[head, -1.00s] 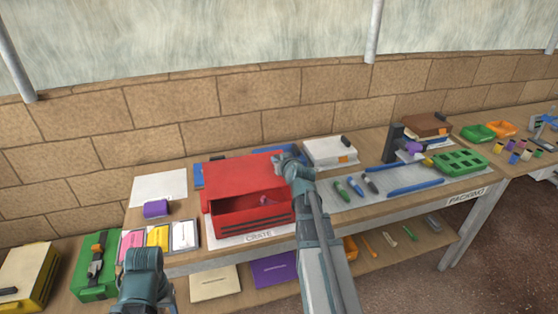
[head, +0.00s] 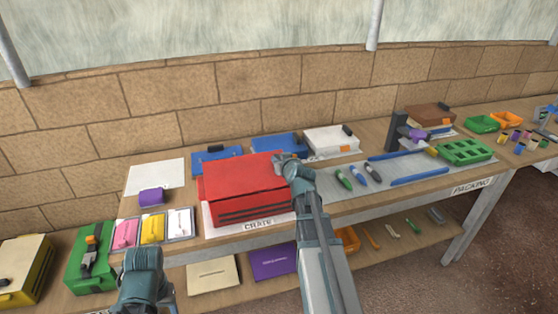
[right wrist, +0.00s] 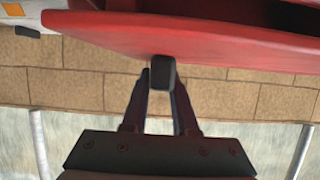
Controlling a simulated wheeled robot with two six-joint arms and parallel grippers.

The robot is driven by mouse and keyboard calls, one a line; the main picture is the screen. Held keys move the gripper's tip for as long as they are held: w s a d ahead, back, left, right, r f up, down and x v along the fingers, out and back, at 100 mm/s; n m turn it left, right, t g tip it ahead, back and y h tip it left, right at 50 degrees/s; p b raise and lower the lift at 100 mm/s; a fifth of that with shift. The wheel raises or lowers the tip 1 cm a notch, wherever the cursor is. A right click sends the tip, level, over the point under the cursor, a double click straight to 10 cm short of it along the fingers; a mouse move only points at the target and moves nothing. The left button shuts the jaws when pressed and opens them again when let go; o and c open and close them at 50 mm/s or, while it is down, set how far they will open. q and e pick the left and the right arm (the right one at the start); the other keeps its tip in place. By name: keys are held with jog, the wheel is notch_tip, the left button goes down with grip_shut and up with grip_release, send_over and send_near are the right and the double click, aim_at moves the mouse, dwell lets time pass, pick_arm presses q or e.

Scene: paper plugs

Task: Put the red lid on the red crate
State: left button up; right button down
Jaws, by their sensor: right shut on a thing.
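The red lid (head: 240,172) lies level over the red crate (head: 252,208) on the CRATE mat and covers its opening in the head view. My right gripper (head: 284,160) is at the lid's right end. In the right wrist view its two fingers (right wrist: 161,90) are shut on the small dark knob at the edge of the red lid (right wrist: 170,42). A dark band shows beyond the lid in that view; I cannot tell whether the lid sits fully on the rim. My left gripper (head: 140,262) is low at the left, away from the crate, its fingertips hidden.
Blue boxes (head: 279,145) and a white box (head: 331,140) stand close behind the crate. Pink, yellow and white cards and a purple block (head: 151,198) lie to its left. Pens (head: 343,179) lie on the grey mat at right. A green box (head: 92,258) stands at lower left.

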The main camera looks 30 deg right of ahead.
pick_arm(q)
jog(key=shift+f+b, duration=0.6)
pick_arm(e)
jog(key=shift+f, duration=0.55)
jog(key=c, duration=0.6)
grip_release()
